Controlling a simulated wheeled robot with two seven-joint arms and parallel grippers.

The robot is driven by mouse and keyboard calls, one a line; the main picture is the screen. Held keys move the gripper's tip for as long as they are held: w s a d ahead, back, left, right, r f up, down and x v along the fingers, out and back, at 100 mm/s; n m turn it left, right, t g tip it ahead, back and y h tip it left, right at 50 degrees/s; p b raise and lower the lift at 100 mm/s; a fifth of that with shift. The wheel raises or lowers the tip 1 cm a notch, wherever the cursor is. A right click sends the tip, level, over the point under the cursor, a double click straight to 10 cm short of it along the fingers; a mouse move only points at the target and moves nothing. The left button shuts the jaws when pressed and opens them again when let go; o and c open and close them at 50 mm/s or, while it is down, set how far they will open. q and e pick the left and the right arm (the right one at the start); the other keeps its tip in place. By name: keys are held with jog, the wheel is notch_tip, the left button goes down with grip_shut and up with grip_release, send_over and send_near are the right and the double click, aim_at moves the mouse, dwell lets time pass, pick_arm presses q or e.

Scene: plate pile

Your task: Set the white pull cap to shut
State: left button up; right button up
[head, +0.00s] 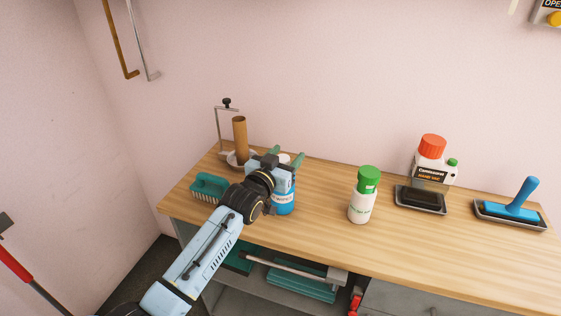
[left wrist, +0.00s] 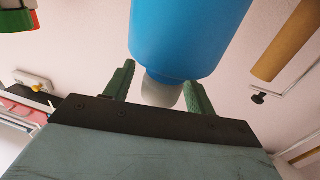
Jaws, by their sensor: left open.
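The blue bottle (head: 284,206) stands on the wooden bench, partly hidden behind my left gripper (head: 286,154). Its white pull cap (head: 284,158) shows between the green fingers. In the left wrist view the bottle (left wrist: 190,35) appears upside down, and its white cap (left wrist: 160,92) lies between the two fingers of my left gripper (left wrist: 159,74). The fingers are open, one on each side of the cap. A gap shows on the left finger's side; I cannot tell whether the right finger touches. I cannot tell whether the cap is up or down. My right gripper is not in view.
A white bottle with a green cap (head: 362,200) stands to the right. Beyond it are a black tray (head: 421,201), a red-capped jug (head: 432,165) and a blue-handled tool (head: 516,206). A teal brush (head: 208,186) and brown roll (head: 240,140) are at left.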

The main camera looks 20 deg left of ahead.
pick_arm(q)
jog(key=v, duration=1.3)
jog(key=shift+p, duration=0.3)
jog(key=shift+s, duration=0.15)
